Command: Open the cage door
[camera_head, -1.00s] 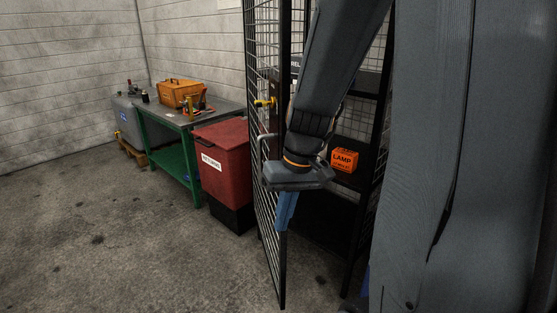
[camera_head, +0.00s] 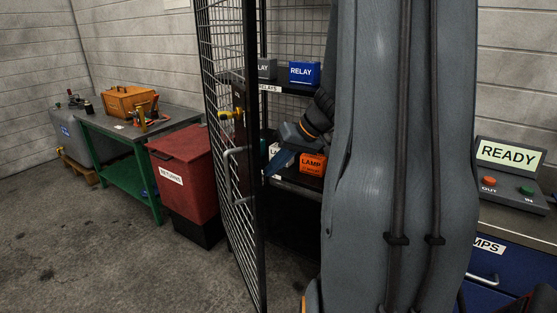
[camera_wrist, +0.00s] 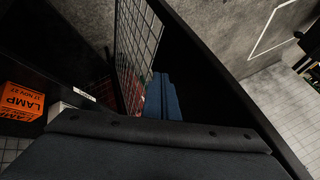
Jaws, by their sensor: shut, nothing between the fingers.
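The cage door (camera_head: 222,115) is a black-framed wire mesh door. It stands swung out from the cage, with its grey bar handle (camera_head: 230,175) and a yellow latch piece (camera_head: 230,115) on it. My gripper (camera_head: 274,166) is shut and empty, on the shelf side of the door's free edge, in front of the middle shelf. In the wrist view its blue fingers (camera_wrist: 162,95) are together and point towards the mesh (camera_wrist: 138,45). I cannot tell whether they touch the door. My arm hides the cage's right part.
An orange LAMP box (camera_head: 312,164) and a blue RELAY box (camera_head: 304,73) sit on the cage shelves. A red bin (camera_head: 185,155) and a green workbench (camera_head: 125,180) stand left of the door. A READY panel (camera_head: 510,160) is at right. The floor at left is clear.

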